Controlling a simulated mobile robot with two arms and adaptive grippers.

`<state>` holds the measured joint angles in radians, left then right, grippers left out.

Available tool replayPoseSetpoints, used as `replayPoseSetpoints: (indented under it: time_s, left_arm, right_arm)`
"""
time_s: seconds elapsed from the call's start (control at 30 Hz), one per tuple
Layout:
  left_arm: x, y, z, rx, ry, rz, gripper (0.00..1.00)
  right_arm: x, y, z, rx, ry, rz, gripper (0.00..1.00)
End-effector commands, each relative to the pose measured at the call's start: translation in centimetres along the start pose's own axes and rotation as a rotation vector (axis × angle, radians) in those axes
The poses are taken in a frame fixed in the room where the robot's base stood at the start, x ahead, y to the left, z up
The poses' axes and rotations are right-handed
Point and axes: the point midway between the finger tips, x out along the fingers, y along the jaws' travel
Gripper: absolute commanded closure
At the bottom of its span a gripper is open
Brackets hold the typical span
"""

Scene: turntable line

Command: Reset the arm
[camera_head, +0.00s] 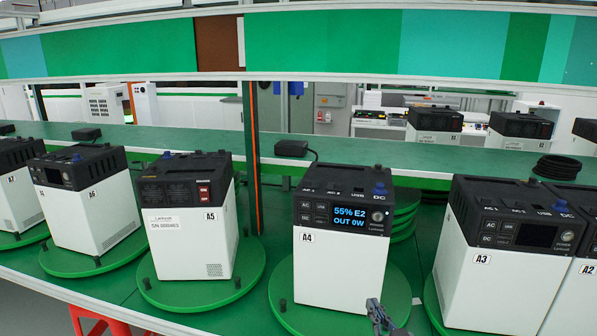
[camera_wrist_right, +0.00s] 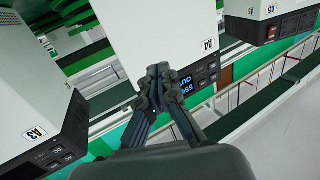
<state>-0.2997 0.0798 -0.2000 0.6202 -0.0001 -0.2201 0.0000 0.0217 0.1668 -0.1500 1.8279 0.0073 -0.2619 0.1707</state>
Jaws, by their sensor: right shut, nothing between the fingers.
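My right gripper (camera_head: 379,312) shows at the bottom of the head view, in front of the lower right part of the white and black power unit A4 (camera_head: 338,262). Its fingers are together and hold nothing. In the right wrist view the closed gripper (camera_wrist_right: 158,72) points at unit A4 (camera_wrist_right: 165,35), whose lit screen shows partly behind the fingers. In the head view that screen (camera_head: 349,217) reads "55% E2" and "OUT 0W". I cannot tell the gap between the fingertips and the unit. My left gripper is not in view.
Units A3 (camera_head: 500,275), A5 (camera_head: 192,238) and A6 (camera_head: 100,218) stand beside A4 along the line. A4's green turntable (camera_head: 398,298) has bare rim showing. A red stool (camera_head: 92,322) is at the lower left. A green shelf (camera_head: 400,168) runs behind.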

Motion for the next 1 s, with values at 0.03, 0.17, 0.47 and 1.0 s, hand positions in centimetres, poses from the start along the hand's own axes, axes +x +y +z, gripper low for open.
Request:
replayPoseSetpoints:
  time_s: [0.03,0.17,0.47,1.0]
  left_arm:
    - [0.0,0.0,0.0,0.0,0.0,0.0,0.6]
    - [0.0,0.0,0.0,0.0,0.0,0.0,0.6]
    - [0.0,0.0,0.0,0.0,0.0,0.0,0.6]
    - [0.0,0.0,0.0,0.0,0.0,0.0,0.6]
  right_arm:
    - [-2.2,-0.4,2.5,-0.001,-0.111,0.011,1.0]
    - [-8.4,-1.1,7.9,-0.014,-0.402,0.032,1.0]
    - [-22.0,-2.3,13.7,-0.036,-0.885,0.036,1.0]
    - [-33.4,-3.4,17.4,-0.048,-1.269,0.01,1.0]
